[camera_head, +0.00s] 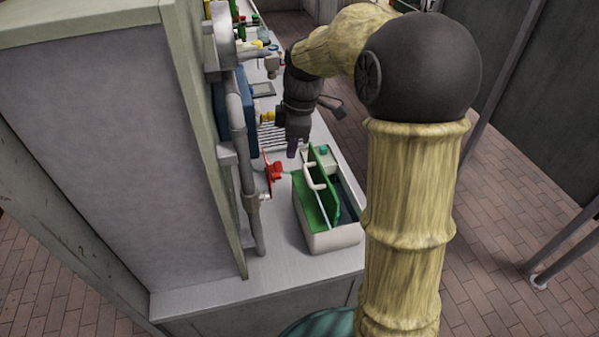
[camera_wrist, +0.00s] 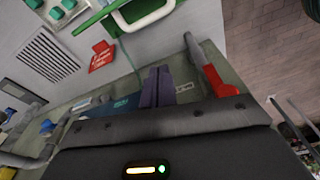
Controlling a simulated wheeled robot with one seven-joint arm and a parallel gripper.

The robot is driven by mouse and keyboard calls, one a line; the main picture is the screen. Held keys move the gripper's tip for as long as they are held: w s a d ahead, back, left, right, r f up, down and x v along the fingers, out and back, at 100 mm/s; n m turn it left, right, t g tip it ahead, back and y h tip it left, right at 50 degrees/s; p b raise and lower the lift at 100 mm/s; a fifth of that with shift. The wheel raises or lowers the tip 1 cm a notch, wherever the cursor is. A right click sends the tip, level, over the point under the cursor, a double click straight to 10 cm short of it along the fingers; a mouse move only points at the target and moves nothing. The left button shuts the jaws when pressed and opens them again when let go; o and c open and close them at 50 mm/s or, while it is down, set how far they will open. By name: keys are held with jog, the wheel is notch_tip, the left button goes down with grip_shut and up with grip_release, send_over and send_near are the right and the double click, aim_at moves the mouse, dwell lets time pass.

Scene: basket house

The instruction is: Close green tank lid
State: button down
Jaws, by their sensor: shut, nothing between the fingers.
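The tank is a white box (camera_head: 333,240) on the counter in the head view. Its green lid (camera_head: 311,207) has a white handle (camera_head: 310,177) and looks raised, with a dark opening to its right. Part of the green lid (camera_wrist: 108,14) and its handle (camera_wrist: 150,14) also show at the top of the wrist view. My gripper (camera_head: 292,151) is just beyond the tank's far left end and appears apart from the handle. Its purple fingers (camera_wrist: 157,86) are together and empty in the wrist view.
A slatted grille (camera_head: 270,137) and several bottles lie farther back along the counter. Bare counter (camera_head: 285,262) shows in front of the tank.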

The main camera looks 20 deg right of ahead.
jog(key=shift+w+r+n, duration=0.25)
jog(key=shift+w+n, duration=0.15)
jog(key=shift+n, duration=0.2)
jog(key=shift+w+r+n, duration=0.2)
jog(key=shift+w+n, duration=0.2)
jog(key=shift+n, duration=0.2)
jog(key=shift+f, duration=0.1)
notch_tip(320, 180, down, 10)
jog(key=a, duration=0.2)
jog(key=d+p, duration=0.1)
jog(key=d, duration=0.1)
jog(key=d+r+p, duration=0.1)
jog(key=d, duration=0.1)
